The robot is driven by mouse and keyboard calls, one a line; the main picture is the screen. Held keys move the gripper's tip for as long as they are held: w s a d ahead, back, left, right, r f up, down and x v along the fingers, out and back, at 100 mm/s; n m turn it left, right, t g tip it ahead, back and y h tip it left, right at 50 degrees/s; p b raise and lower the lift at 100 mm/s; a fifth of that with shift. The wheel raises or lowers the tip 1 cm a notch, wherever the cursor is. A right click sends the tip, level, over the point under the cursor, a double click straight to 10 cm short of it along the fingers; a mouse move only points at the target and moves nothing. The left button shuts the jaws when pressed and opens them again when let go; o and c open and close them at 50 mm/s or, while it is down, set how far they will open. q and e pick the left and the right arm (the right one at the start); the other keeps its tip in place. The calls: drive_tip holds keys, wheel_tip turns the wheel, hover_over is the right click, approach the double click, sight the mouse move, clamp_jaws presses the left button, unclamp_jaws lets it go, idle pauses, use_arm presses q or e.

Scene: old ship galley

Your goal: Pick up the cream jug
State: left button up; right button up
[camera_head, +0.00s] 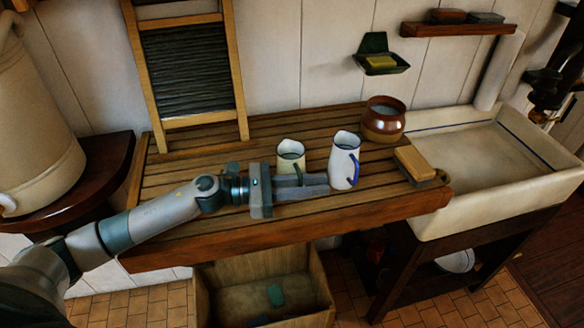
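The cream jug (291,153) stands upright on the slatted wooden board, its lower part hidden behind my gripper's fingers. Close to its right stands a taller white jug (343,160) with a blue handle and rim. My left gripper (326,186) reaches in from the left, low over the board, and its fingers point right. They pass in front of the cream jug, and their tips end beside the white jug's lower left side; I cannot tell whether they touch it. The fingers lie together with no visible gap and nothing between them. My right gripper is not in view.
A brown glazed pot (384,119) and a wooden-backed brush (414,163) are at the board's (220,225) right end, next to the pale sink (478,155). A washboard (190,65) leans at the back. An open wooden crate (228,287) is below.

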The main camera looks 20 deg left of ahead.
use_arm(q)
drive_tip(key=shift+w+d+f, duration=0.1)
drive_tip(key=shift+w+d, duration=0.1)
drive_tip(key=shift+d, duration=0.15)
clamp_jaws()
idle(1.5)
